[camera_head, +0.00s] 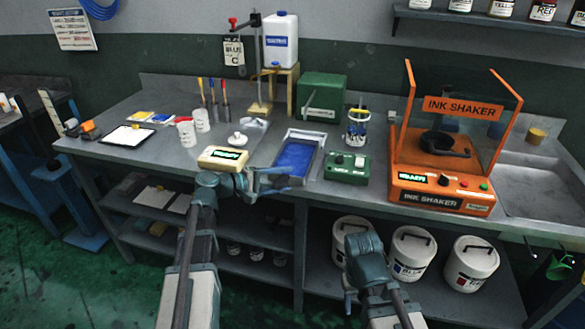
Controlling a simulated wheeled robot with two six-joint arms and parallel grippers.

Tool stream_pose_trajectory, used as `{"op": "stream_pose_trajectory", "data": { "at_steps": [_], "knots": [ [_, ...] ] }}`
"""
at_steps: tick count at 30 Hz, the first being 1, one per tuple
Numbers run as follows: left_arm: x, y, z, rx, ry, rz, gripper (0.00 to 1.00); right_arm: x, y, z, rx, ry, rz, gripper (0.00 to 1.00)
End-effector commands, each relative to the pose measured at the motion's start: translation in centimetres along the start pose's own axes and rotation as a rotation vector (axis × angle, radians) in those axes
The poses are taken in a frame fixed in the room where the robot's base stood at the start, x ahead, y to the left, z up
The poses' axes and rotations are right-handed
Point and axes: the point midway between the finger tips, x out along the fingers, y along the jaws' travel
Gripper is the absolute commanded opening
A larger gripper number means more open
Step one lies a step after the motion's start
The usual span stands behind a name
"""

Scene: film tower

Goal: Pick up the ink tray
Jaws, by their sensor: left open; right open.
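The ink tray (316,144) is a shallow grey tray with a blue inside. It lies on the metal workbench near the front edge, in the middle of the head view. My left gripper (280,180) is open at the tray's near left end, in front of the bench edge. It overlaps the tray's near corner in the picture, and I cannot tell whether it touches. My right gripper (349,296) is open and low in front of the bench, right of and below the tray, with nothing visible in it.
A cream scale (222,158) stands left of the tray, a green box with knobs (347,167) to its right. The orange ink shaker (440,190) is further right. Behind stand a green case (322,97) and a jar (356,130). White buckets (412,252) sit on the lower shelf.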

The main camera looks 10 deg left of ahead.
Motion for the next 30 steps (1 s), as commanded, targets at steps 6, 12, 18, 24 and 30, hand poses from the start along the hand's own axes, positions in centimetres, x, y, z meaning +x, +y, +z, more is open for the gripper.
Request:
{"op": "stream_pose_trajectory", "data": {
  "at_steps": [6,12,18,24,30],
  "knots": [
    [-0.05,0.03,0.00,0.000,0.001,0.000,0.48,-0.04,0.00,0.00,0.000,0.000,0.000,0.50],
    [-0.06,0.02,0.00,0.000,0.001,0.000,0.12,-0.04,0.00,0.00,0.000,0.000,0.000,0.50],
    [-0.07,0.01,-0.01,0.000,0.001,0.000,0.00,-0.04,0.00,0.00,0.000,0.000,0.000,0.50],
    [-0.08,0.01,-0.01,0.000,0.001,0.000,0.00,-0.04,0.00,0.00,0.000,0.000,0.000,0.50],
    [-0.08,0.00,-0.01,0.000,0.001,-0.001,0.00,-0.04,0.00,0.00,0.000,0.000,0.000,0.50]
  ]
}}
